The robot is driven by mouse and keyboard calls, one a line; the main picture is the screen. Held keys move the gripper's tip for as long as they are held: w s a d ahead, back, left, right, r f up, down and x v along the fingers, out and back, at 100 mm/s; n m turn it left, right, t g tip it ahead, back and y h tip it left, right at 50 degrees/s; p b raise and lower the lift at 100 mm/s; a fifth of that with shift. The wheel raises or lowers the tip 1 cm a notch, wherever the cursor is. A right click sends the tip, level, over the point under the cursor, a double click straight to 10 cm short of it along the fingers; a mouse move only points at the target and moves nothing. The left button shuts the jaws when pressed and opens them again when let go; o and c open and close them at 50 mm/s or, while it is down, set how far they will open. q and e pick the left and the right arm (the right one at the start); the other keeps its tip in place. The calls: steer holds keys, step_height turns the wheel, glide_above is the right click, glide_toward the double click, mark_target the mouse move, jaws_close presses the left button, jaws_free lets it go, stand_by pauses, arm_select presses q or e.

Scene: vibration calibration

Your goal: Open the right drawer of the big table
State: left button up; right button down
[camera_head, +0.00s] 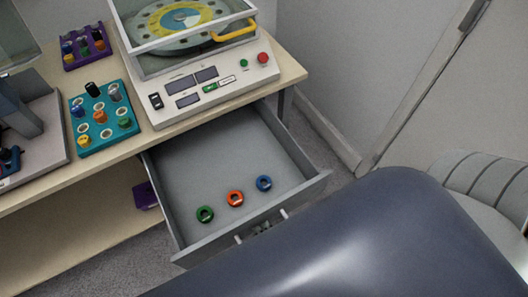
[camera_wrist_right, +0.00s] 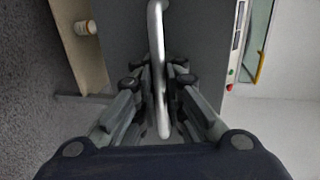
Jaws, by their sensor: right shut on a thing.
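The right drawer (camera_head: 235,150) of the big table (camera_head: 292,70) is pulled well out, with its grey floor showing. Its front panel (camera_head: 312,190) faces the lower right. My right gripper (camera_head: 262,228) is at the drawer front, mostly hidden by my dark arm in the head view. In the right wrist view its fingers (camera_wrist_right: 160,80) are closed around the silver bar handle (camera_wrist_right: 157,30). My left gripper is not in view.
A green ring (camera_head: 205,214), an orange ring (camera_head: 235,198) and a blue ring (camera_head: 264,183) lie in the drawer. A white device (camera_head: 215,95) and a teal rack (camera_head: 88,142) stand on the table. A grey chair (camera_head: 490,190) is at the right.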

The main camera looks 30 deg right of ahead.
steer(key=shift+r, duration=0.1)
steer(key=c, duration=2)
jaws_free()
steer(key=shift+o, duration=0.2)
steer(key=v, duration=1.2)
